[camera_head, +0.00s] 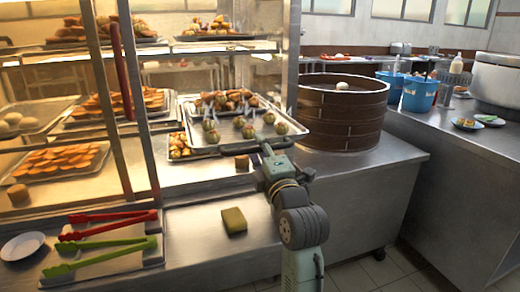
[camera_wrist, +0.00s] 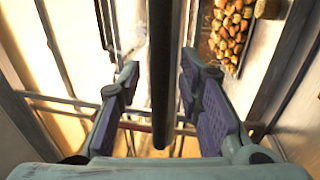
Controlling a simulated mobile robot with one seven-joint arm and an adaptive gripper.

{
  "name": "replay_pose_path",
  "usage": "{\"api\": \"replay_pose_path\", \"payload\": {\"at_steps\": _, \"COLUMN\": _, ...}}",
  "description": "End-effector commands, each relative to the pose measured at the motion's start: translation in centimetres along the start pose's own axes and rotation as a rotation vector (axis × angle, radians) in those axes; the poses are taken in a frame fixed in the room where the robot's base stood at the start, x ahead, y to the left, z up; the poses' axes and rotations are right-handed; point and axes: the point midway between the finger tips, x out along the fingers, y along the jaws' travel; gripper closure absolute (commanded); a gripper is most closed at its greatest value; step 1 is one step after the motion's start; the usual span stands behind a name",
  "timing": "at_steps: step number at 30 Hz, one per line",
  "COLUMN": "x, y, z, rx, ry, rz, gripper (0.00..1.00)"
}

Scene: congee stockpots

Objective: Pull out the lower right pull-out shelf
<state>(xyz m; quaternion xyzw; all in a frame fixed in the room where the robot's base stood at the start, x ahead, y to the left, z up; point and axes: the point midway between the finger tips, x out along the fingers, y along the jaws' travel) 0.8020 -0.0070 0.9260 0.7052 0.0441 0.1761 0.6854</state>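The lower right pull-out shelf (camera_head: 222,147) is a metal tray bearing several round pastries, in the right part of the display cabinet. It juts out over the counter in the head view. My gripper (camera_head: 268,152) is at the shelf's front edge, and my arm hides part of that edge. In the wrist view my gripper's two fingers (camera_wrist: 158,82) stand apart. A dark straight bar (camera_wrist: 161,60) runs between them, with gaps visible on both sides. I cannot tell whether this bar is the shelf's handle.
A large brown steamer (camera_head: 343,118) stands right of the shelf. Red tongs (camera_head: 108,226), green tongs (camera_head: 100,258) and a sponge (camera_head: 234,221) lie on the counter (camera_head: 195,250). Upper shelves hold more pastries. Blue buckets (camera_head: 419,95) stand on the right counter.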

Motion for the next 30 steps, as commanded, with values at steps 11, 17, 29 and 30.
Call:
{"api": "replay_pose_path", "payload": {"at_steps": 11, "x": -2.0, "y": -0.1, "z": 0.1, "rx": 0.001, "ry": -0.002, "rz": 0.000, "gripper": 0.67}}
{"api": "replay_pose_path", "payload": {"at_steps": 17, "x": -5.4, "y": 0.0, "z": 0.1, "rx": 0.000, "ry": -0.003, "rz": 0.000, "gripper": 0.67}}
{"api": "replay_pose_path", "payload": {"at_steps": 29, "x": -7.5, "y": 0.0, "z": 0.0, "rx": 0.000, "ry": 0.000, "rz": 0.000, "gripper": 0.67}}
{"api": "replay_pose_path", "payload": {"at_steps": 30, "x": -7.5, "y": 0.0, "z": 0.0, "rx": 0.000, "ry": 0.000, "rz": 0.000, "gripper": 0.67}}
